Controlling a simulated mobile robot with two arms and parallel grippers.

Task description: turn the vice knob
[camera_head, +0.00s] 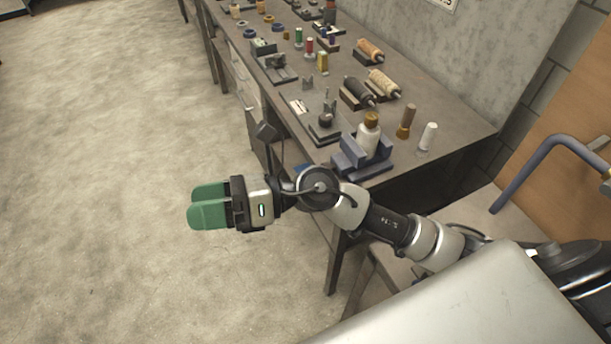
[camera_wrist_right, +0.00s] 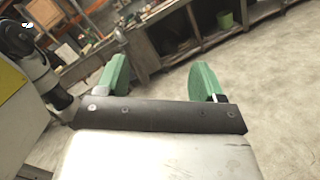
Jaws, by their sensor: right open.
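A blue-grey vice (camera_head: 350,152) stands near the close end of the long workbench (camera_head: 448,138). A white cylinder with a brown top (camera_head: 368,137) stands upright between its jaws. I cannot clearly make out the vice's knob; the side facing my arm is partly hidden. My right gripper (camera_head: 208,206) has green fingers and hangs over the floor, left of the bench and clear of the vice. In the right wrist view the fingers (camera_wrist_right: 159,78) are apart with nothing between them. My left gripper is out of view.
Spools (camera_head: 383,83), a brown cone (camera_head: 405,121) and a white cylinder (camera_head: 427,136) stand on the bench near the vice. A small clamp-like tool (camera_head: 325,122) is beside it. A blue tubular rail (camera_head: 530,172) is at right. The floor (camera_head: 110,150) at left is free.

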